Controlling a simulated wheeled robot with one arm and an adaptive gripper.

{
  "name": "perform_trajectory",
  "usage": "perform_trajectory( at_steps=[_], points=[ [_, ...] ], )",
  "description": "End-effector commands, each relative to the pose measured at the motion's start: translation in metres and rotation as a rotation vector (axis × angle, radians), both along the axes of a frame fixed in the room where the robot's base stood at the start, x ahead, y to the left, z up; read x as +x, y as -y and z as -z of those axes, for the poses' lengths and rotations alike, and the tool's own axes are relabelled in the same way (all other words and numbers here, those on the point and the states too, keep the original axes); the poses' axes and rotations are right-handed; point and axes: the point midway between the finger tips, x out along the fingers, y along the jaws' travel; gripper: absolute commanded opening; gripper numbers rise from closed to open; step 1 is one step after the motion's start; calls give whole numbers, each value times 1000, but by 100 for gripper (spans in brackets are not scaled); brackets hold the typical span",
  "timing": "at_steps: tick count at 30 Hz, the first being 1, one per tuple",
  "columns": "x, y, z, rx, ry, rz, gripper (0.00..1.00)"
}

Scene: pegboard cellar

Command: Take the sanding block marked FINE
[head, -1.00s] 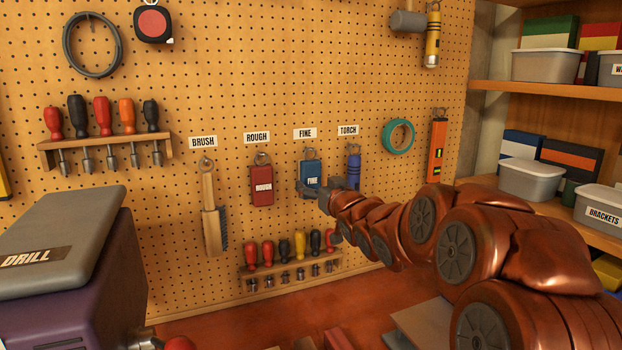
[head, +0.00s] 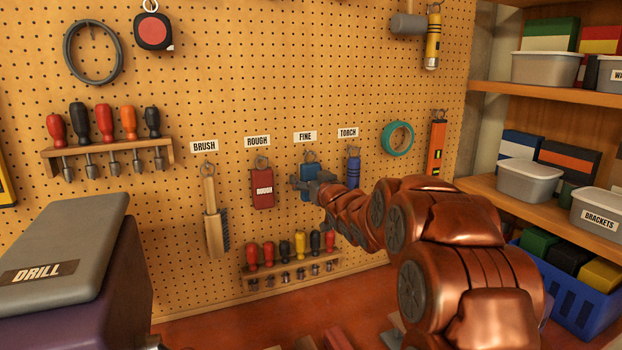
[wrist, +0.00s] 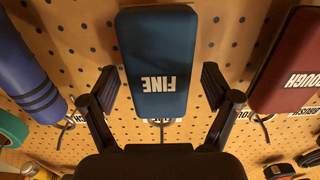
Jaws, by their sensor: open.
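The blue sanding block marked FINE (head: 309,170) hangs from a hook on the pegboard, under the FINE label (head: 305,136). In the head view my gripper (head: 305,185) is in front of it and hides its lower part. In the wrist view the block (wrist: 155,60) appears upside down, with its lettering plain. My gripper (wrist: 160,88) is open there, with one finger on each side of the block's label end. Gaps show between both fingers and the block, so it is not held.
The red ROUGH block (head: 262,188) hangs to the left, and the blue torch (head: 353,171) hangs close on the right. A rack of small screwdrivers (head: 290,273) is below. A drill case (head: 62,245) stands at front left, and shelves with bins (head: 530,183) are at right.

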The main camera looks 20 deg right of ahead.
Motion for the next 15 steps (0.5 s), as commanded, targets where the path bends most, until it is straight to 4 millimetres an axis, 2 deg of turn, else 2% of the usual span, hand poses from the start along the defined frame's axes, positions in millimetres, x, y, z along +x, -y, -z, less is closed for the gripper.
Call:
perform_trajectory(
  at_steps=[7,15],
  points=[
    [1,0,0,0,0,0,88],
    [1,0,0,0,-1,1,59]
  ],
)
